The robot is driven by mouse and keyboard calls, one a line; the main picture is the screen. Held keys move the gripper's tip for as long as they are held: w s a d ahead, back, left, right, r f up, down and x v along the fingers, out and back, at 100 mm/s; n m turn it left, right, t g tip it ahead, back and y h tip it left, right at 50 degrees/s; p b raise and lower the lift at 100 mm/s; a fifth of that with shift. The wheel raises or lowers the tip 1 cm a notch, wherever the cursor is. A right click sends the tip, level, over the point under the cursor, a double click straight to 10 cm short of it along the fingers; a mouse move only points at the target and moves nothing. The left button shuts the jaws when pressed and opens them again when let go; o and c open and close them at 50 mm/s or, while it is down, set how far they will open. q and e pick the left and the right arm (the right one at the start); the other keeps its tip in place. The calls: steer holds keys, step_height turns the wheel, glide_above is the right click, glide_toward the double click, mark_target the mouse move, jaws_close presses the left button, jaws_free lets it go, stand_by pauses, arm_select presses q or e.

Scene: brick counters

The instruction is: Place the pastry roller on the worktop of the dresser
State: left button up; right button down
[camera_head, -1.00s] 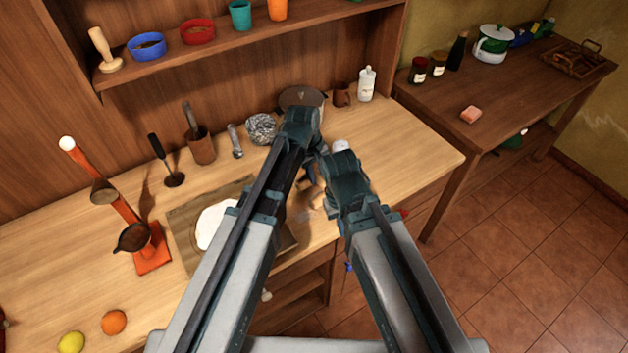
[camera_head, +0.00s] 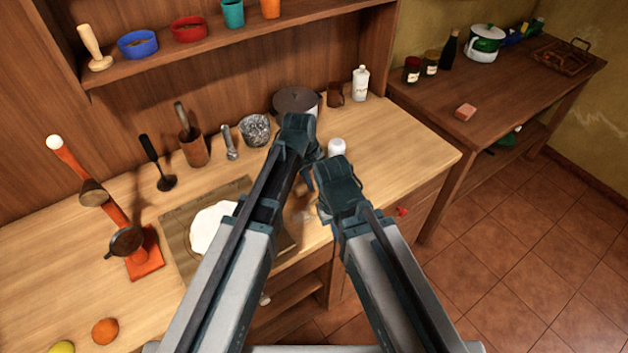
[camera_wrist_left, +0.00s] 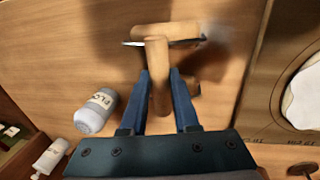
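The pastry roller (camera_wrist_left: 160,75) is a pale wooden T-shaped tool, with a short cylinder across the end of a handle and a thin metal piece at the cylinder. In the left wrist view, the blue fingers of my left gripper (camera_wrist_left: 164,98) lie on both sides of the handle and hold it. The roller is over the light wood worktop (camera_head: 395,150) of the dresser; a dark shadow lies beside it. I cannot tell whether it touches the wood. In the head view the arms mostly hide it. My right gripper's fingers are hidden behind its own arm.
A pastry board (camera_head: 180,225) with white dough lies left of the arms. A pot (camera_head: 297,102), a foil-like bowl (camera_head: 255,130) and a white bottle (camera_head: 360,84) stand at the back. The worktop's right part is clear.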

mark_target(307, 190)
arm_select(q)
steer(key=o, duration=0.4)
steer(key=shift+s+a+f, duration=0.15)
steer(key=shift+a+f, duration=0.05)
steer(key=shift+f, duration=0.15)
steer(key=shift+o, duration=0.2)
steer(key=shift+w+r+p, duration=0.25)
steer(key=shift+r+p, duration=0.3)
steer(key=shift+p, duration=0.15)
step_height(307, 190, up, 12)
steer(key=a+p, duration=0.2)
steer(key=p, duration=1)
steer(key=s+a+m+g+y, duration=0.1)
steer(key=s+a+m+y, duration=0.2)
steer(key=s+m, duration=0.7)
steer(key=s, duration=0.6)
steer(key=shift+s+a+f+m+g, duration=0.2)
steer(key=shift+a+m+g, duration=0.1)
steer(key=shift+a, duration=0.1)
step_height(307, 190, down, 9)
steer(key=b, duration=0.9)
steer(key=shift+r, duration=0.15)
